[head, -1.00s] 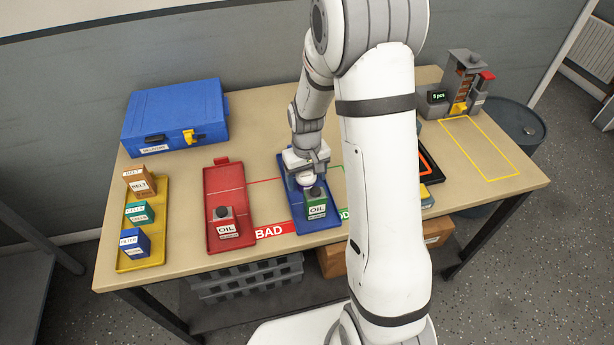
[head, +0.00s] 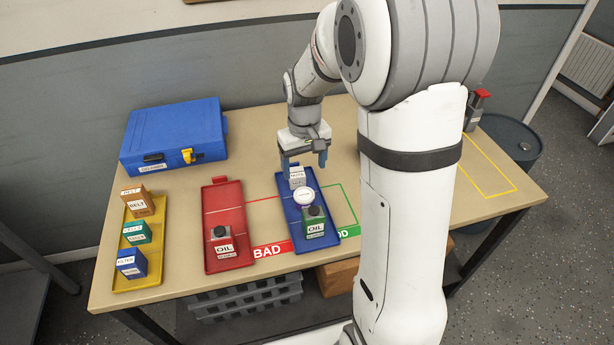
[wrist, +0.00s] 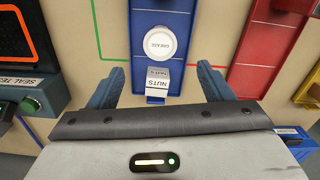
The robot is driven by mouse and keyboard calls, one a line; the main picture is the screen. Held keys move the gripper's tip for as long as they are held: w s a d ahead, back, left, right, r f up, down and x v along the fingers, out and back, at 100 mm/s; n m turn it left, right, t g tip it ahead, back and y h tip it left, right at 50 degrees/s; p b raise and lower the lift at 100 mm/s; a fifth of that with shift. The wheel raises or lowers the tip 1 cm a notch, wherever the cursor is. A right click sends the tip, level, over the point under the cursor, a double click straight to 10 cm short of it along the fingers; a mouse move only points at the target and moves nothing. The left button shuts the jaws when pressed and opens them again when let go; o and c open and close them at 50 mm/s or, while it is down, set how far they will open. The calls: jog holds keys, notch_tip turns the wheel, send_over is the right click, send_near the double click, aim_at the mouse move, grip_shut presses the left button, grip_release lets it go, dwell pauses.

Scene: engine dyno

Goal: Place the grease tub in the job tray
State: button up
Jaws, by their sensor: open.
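The grease tub (head: 303,196), a small white tub with a round lid, stands in the blue tray (head: 329,232) between a white nuts box (head: 297,175) and a green oil box (head: 314,223). The wrist view shows its lid marked GREASE (wrist: 160,43) and the nuts box (wrist: 158,78) close beside it. My gripper (head: 304,163) is open and empty above the tray's far end. In the wrist view, its blue fingers (wrist: 160,75) are spread either side of the nuts box, apart from the tub.
A red tray (head: 229,196) with an oil box stands left of the blue tray. Further left is a yellow tray (head: 138,279) with several boxes. A blue case (head: 175,132) lies at the back left. My arm hides part of the table's right side.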

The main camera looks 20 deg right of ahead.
jog(key=s+r+m+t, duration=0.1)
jog(key=s+r, duration=0.3)
jog(key=s, duration=0.6)
jog(key=s+r+t, duration=0.1)
jog(key=s+r, duration=0.3)
jog(key=s, duration=0.5)
jog(key=shift+s+r+m+t, duration=0.35)
jog(key=shift+r+m+t, duration=0.05)
